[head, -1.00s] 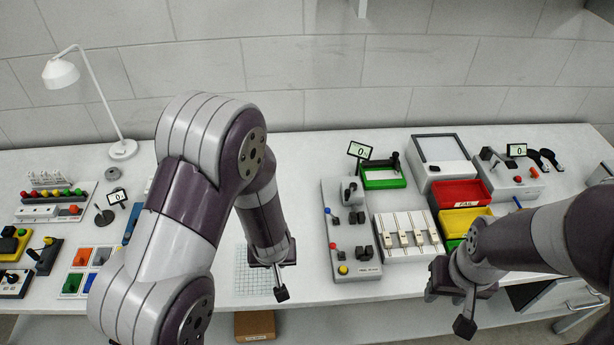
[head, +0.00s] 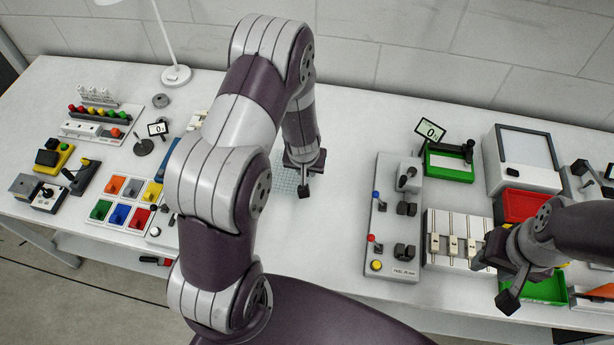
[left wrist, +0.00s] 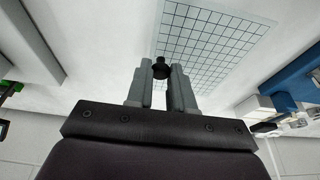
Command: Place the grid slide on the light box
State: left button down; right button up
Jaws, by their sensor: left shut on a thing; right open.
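The grid slide (head: 286,182), a clear plate with fine dark grid lines, shows partly behind my left gripper in the head view and large in the left wrist view (left wrist: 205,45). My left gripper (head: 305,184) is shut on the slide's small black knob (left wrist: 160,68), near one edge of the grid. How high the slide is above the bench cannot be told. The light box (head: 526,153), a white box with a pale panel and a black knob, stands at the back right. My right gripper (head: 497,285) is open near the bench's right front.
A control panel (head: 382,258) with knobs and a white fixture (head: 432,250) stand between my left gripper and the right side. A green tray (head: 447,164) and a red bin (head: 515,203) sit near the light box. The bench behind my left gripper looks clear.

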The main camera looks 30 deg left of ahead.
pick_arm(q)
notch_tip(320, 180, down, 4)
jog(key=shift+s+a+r+b, duration=0.1)
jog(key=shift+s+a+b, duration=0.05)
jog(key=shift+b, duration=0.75)
jog(key=shift+w, duration=0.25)
jog(key=shift+s+f, duration=0.15)
jog(key=shift+f, duration=0.2)
jog(key=c, duration=1)
grip_release()
jog(key=shift+r, duration=0.1)
